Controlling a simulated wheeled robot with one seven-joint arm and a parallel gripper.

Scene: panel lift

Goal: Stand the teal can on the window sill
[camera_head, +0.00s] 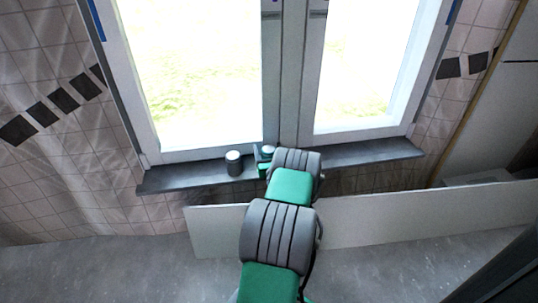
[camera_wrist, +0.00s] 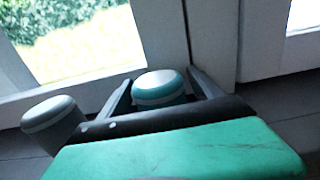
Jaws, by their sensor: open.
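The teal can (camera_wrist: 160,88) with a pale band shows between the two fingers of my gripper (camera_wrist: 163,92) in the wrist view. Its lower part is hidden behind my gripper. In the head view its top (camera_head: 267,150) shows at the dark window sill (camera_head: 378,153), close to the window's middle post. It looks upright. Whether its base rests on the sill is hidden. My gripper is open, with one finger on each side of the can. I cannot tell whether a finger touches it.
A dark grey can with a light top (camera_head: 233,162) stands upright on the sill, left of my gripper; it also shows in the wrist view (camera_wrist: 52,122). The window frame (camera_head: 290,75) rises behind. A white panel (camera_head: 400,215) stands below the sill. The sill's right side is clear.

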